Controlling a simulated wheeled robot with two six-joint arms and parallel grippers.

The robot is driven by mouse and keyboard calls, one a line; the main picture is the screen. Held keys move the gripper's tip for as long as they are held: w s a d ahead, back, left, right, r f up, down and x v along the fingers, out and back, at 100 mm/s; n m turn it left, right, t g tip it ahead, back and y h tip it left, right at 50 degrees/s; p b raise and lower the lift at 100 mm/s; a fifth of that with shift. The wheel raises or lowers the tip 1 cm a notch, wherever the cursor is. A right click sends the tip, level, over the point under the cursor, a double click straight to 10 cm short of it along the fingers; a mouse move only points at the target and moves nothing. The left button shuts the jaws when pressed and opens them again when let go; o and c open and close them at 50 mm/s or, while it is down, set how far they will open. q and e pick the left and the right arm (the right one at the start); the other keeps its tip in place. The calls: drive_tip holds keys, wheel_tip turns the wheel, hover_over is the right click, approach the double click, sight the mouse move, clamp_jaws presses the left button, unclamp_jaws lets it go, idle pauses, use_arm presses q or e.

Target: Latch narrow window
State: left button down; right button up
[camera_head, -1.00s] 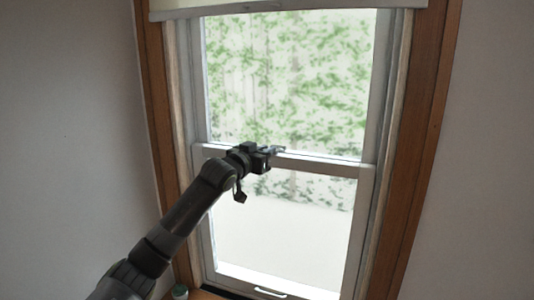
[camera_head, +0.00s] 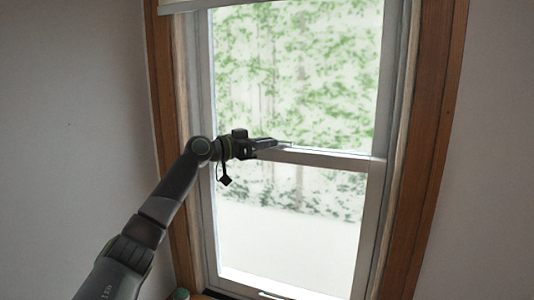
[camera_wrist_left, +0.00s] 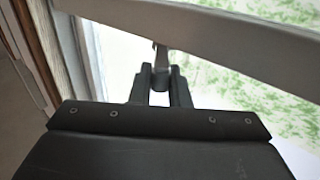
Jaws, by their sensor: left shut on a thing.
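The narrow window has a grey-white frame with an upper and a lower pane, and a meeting rail (camera_head: 335,160) across the middle. My left gripper (camera_head: 286,144) is at this rail, left of its middle, pointing right along it. In the left wrist view, the fingers of my left gripper (camera_wrist_left: 160,86) are close together on a small metal latch lever (camera_wrist_left: 160,57) at the rail. Most of the latch is hidden by the fingers, so its angle cannot be told. My right gripper is not in view.
A brown wooden casing (camera_head: 431,130) frames the window on both sides. A pale blind (camera_head: 190,4) hangs at the top. A white handle (camera_head: 275,296) shows at the bottom of the lower sash. A small greenish object (camera_head: 181,294) stands at the lower left.

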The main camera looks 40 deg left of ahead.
use_arm(q)
drive_tip(key=shift+w+a+m+g+h+b, duration=0.25)
drive_tip(key=shift+m+g+h+b, duration=0.4)
drive_tip(key=shift+h, duration=0.35)
drive_tip(key=shift+a+m+g+h, duration=0.25)
drive_tip(key=shift+m+g+h, duration=0.1)
drive_tip(key=shift+m+h, duration=0.25)
drive_tip(key=shift+w+a+m+g+h, duration=0.1)
drive_tip(key=shift+w+m+g+h, duration=0.05)
drive_tip(key=shift+m+g+h, duration=0.3)
drive_tip(key=c, duration=1.4)
unclamp_jaws()
drive_tip(key=shift+c, duration=0.2)
drive_tip(key=shift+a, duration=0.1)
drive_tip(key=b+v, duration=0.7)
drive_tip(key=v, duration=1)
drive_tip(key=shift+f+b, duration=0.15)
drive_tip(key=shift+b, duration=0.2)
